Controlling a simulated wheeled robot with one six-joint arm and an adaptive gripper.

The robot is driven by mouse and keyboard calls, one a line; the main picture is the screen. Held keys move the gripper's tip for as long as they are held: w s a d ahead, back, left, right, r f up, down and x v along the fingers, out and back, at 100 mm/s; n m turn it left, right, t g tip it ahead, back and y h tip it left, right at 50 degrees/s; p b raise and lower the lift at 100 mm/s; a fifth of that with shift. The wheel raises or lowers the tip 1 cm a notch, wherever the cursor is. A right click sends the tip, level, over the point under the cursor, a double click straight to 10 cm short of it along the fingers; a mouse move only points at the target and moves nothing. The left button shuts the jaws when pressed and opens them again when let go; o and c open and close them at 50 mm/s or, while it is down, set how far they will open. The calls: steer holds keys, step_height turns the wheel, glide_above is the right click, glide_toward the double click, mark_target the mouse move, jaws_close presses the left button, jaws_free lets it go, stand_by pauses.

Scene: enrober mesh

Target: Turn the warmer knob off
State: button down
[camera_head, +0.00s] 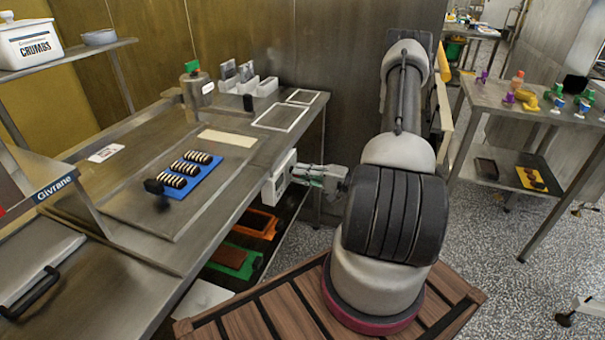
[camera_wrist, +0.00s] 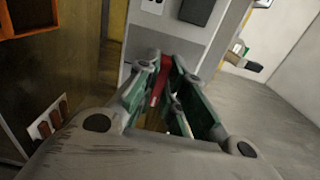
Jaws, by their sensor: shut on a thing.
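The white warmer control box (camera_head: 280,178) is fixed at the front edge of the steel counter. My gripper (camera_head: 297,172) reaches it from the right, its fingertips at the box's face. In the wrist view the pale box (camera_wrist: 222,45) fills the upper middle. A red knob (camera_wrist: 160,82), bar-shaped, shows between the green-padded fingers of my gripper (camera_wrist: 168,72). The fingers are shut on it. The knob is hidden by the gripper in the head view. I cannot read any mark for its setting.
The steel counter (camera_head: 120,235) holds a blue tray (camera_head: 205,185) of dark, striped sweets and a green-capped container (camera_head: 194,88). Orange and green trays (camera_head: 232,262) lie on the shelf below. A second table (camera_head: 490,100) with small coloured items stands at the right.

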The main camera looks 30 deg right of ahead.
stand_by(0.3)
steer(key=c, duration=1.5)
jaws_free()
steer(key=v, duration=1.2)
